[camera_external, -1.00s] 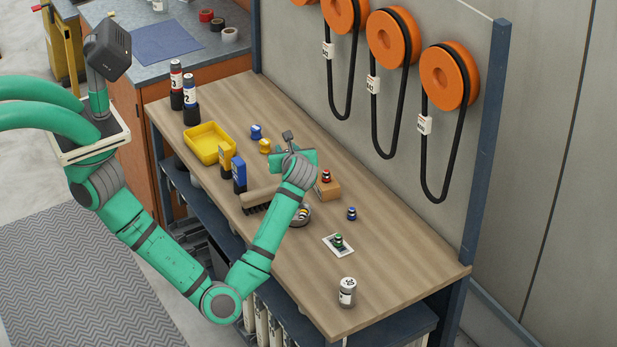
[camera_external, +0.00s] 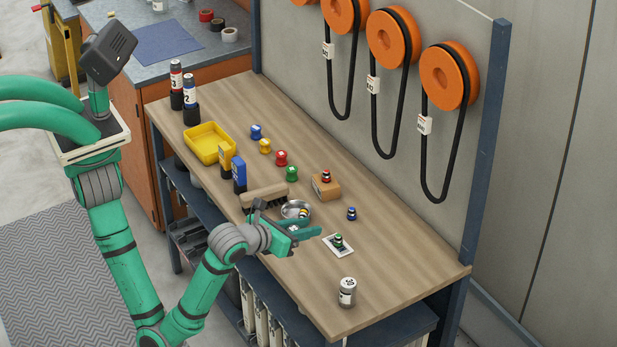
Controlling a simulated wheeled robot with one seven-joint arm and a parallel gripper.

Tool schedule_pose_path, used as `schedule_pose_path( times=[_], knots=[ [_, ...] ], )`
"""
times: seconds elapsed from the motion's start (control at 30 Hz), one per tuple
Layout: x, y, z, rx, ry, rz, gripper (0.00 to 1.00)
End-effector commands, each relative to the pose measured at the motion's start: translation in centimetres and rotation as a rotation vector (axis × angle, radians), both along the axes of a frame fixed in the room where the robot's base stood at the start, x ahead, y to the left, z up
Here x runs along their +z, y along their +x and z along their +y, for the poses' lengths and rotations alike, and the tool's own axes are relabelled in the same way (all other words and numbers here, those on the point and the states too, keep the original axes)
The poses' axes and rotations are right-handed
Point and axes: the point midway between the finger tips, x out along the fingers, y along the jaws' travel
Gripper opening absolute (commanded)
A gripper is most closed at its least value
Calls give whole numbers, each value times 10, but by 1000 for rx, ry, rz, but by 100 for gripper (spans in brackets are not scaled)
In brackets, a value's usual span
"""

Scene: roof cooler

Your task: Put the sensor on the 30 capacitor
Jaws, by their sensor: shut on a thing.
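A silver can (camera_external: 347,292) with a pale label and dark marks on top stands upright near the bench's front right; it looks like the capacitor, but I cannot read its number. My gripper (camera_external: 311,227) is low over the bench's front edge, pointing right, in front of the metal dish. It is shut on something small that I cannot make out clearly. Small banded pieces stand nearby: a green one (camera_external: 338,241) on a white card, a blue one (camera_external: 351,214) on the bench, and a red one (camera_external: 326,176) on a wooden block. I cannot tell which thing is the sensor.
The metal dish (camera_external: 292,204) holds a small yellowish piece. A brush (camera_external: 265,194) lies behind my gripper. The bench around the can is clear.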

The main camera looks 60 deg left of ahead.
Motion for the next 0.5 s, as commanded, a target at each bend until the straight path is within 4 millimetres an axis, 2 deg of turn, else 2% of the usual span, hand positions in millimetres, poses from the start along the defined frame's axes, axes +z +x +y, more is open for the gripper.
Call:
schedule_pose_path(
  times=[0.07, 0.17, 0.5],
  knots=[
    [-2, 0, -6, -14, 3, 1, 1],
    [-8, 11, -13, -17, 3, 3, 1],
    [-40, 72, -49, -15, 3, 4, 1]
  ],
)
